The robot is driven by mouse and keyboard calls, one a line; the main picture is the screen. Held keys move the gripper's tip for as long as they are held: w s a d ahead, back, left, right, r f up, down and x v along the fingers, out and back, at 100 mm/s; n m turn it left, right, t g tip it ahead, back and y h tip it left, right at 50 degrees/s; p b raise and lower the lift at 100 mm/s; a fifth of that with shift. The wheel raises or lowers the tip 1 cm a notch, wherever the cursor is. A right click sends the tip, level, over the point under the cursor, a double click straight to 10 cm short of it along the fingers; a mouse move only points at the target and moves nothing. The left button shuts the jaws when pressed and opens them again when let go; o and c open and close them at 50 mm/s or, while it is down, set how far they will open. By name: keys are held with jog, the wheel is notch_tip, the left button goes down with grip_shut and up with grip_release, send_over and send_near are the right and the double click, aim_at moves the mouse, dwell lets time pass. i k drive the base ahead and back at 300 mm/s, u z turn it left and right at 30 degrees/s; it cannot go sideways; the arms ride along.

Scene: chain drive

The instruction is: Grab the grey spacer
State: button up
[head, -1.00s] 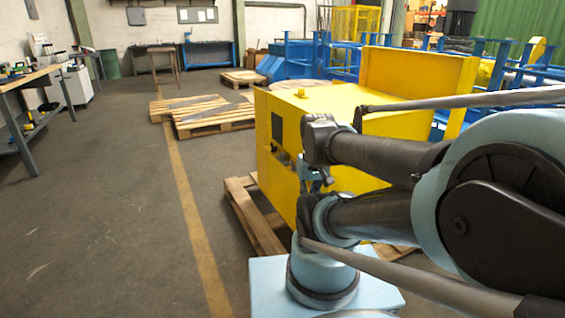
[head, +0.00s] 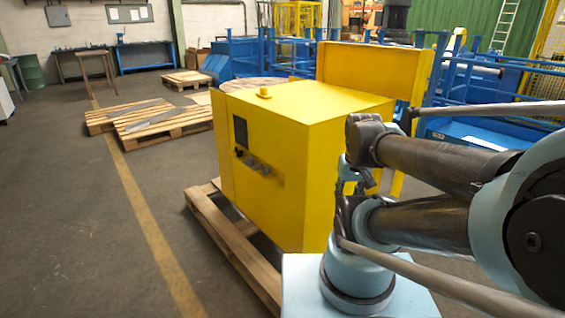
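I see no grey spacer that I can make out in the head view. My gripper is not in view. Only links of my own arm show at the right, folded in front of a yellow machine.
The yellow machine (head: 268,165) stands on a wooden pallet (head: 232,243) close ahead. Blue frames (head: 475,90) stand behind the machine.

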aim_at(250, 161)
jog(key=z, duration=1.45)
jog(key=k, duration=1.15)
jog(key=u, duration=1.7)
jog(key=i, duration=1)
jog(key=z, duration=0.05)
